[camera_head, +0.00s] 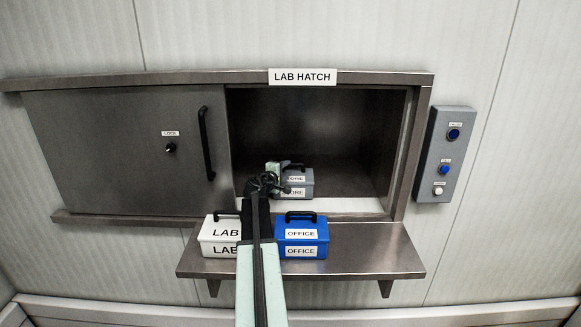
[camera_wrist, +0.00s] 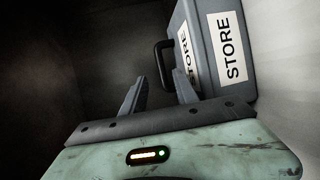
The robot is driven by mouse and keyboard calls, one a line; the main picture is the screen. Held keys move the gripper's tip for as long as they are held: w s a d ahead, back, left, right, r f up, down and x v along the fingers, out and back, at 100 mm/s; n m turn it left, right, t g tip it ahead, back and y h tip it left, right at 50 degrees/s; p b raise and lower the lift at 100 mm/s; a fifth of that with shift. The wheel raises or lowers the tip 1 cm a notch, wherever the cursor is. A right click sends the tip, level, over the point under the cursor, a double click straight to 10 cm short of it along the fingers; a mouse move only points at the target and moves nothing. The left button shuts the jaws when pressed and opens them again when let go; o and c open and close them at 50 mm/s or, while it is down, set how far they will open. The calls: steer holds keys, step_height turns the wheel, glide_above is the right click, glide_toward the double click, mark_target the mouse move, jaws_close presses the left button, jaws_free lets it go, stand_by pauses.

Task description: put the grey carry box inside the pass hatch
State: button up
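The grey carry box (camera_head: 303,177), labelled STORE, sits upright inside the pass hatch (camera_head: 345,130) on its floor, left of the opening's middle. It also shows in the wrist view (camera_wrist: 206,48), with its dark handle (camera_wrist: 159,62) towards my gripper. My gripper (camera_head: 277,183) reaches into the hatch at the box's left side. In the wrist view its fingers (camera_wrist: 159,83) stand apart, with the handle just beyond or between their tips; I cannot tell whether they touch it. The arm hides part of the box in the head view.
A white LAB box (camera_head: 219,236) and a blue OFFICE box (camera_head: 301,234) stand on the shelf (camera_head: 375,250) below the opening. The sliding door (camera_head: 115,150) is at the left, leaving the opening clear. A button panel (camera_head: 445,155) is at the right. The shelf's right part is free.

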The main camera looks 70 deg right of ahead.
steer(key=a, duration=0.2)
steer(key=a+r, duration=0.1)
steer(key=a, duration=0.2)
steer(key=shift+w+a+p, duration=0.1)
steer(key=shift+a+p, duration=0.25)
steer(key=shift+p, duration=0.05)
steer(key=shift+w, duration=0.2)
steer(key=shift+c, duration=0.4)
